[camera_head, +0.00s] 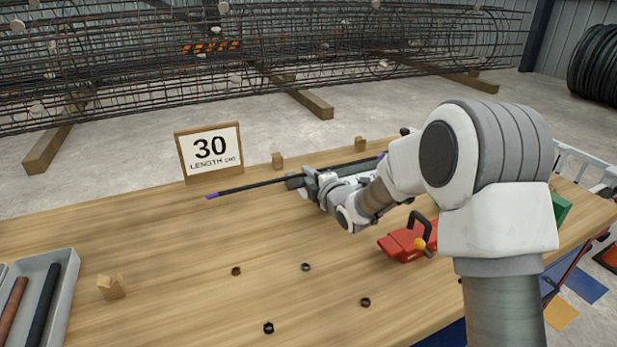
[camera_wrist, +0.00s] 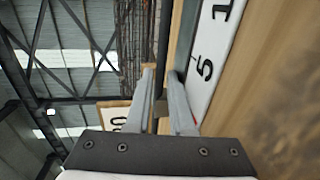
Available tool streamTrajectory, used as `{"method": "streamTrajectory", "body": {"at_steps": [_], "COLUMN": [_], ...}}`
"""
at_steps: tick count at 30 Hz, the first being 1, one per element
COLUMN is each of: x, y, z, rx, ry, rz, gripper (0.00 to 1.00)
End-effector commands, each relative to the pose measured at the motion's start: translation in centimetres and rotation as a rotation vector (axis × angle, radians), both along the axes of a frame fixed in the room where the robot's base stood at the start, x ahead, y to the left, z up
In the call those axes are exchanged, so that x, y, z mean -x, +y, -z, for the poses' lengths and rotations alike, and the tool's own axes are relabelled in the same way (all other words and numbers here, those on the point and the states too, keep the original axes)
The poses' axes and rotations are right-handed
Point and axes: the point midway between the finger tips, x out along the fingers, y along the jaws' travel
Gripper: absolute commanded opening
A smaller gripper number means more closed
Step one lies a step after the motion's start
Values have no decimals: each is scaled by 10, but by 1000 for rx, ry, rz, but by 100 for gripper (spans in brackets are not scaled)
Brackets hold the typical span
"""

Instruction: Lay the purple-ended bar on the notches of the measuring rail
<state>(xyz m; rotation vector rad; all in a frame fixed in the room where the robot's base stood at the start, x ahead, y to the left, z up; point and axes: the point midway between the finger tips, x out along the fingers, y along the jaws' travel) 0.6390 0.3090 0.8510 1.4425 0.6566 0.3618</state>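The purple-ended bar (camera_head: 250,186) is long, thin and dark, with purple ends at its left tip and beside my arm. It runs slanting across the back of the table. My gripper (camera_head: 309,181) is at the bar's middle. In the wrist view the bar (camera_wrist: 163,45) fills the narrow gap between my fingers (camera_wrist: 162,85), which look shut on it. The measuring rail (camera_wrist: 208,62), white with black numbers, runs close along the bar's right side there. In the head view my arm hides much of the rail. Whether the bar touches the notches cannot be told.
A sign reading 30 (camera_head: 210,152) stands behind the bar's left part. Small wooden blocks (camera_head: 278,160) stand at the back edge. A red tool (camera_head: 405,242) lies right of centre. Several nuts lie in front. A grey tray (camera_head: 62,262) of bars is at left.

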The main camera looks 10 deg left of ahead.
Motion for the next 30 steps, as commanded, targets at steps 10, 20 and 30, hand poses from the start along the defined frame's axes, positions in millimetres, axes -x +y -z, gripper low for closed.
{"method": "streamTrajectory", "body": {"at_steps": [10,20,30], "x": [0,33,79], "y": [0,-26,-62], "z": [-2,-13,-24], "rx": [1,2,1], "ry": [2,1,1], "rz": [0,1,1], "gripper": [27,27,27]}}
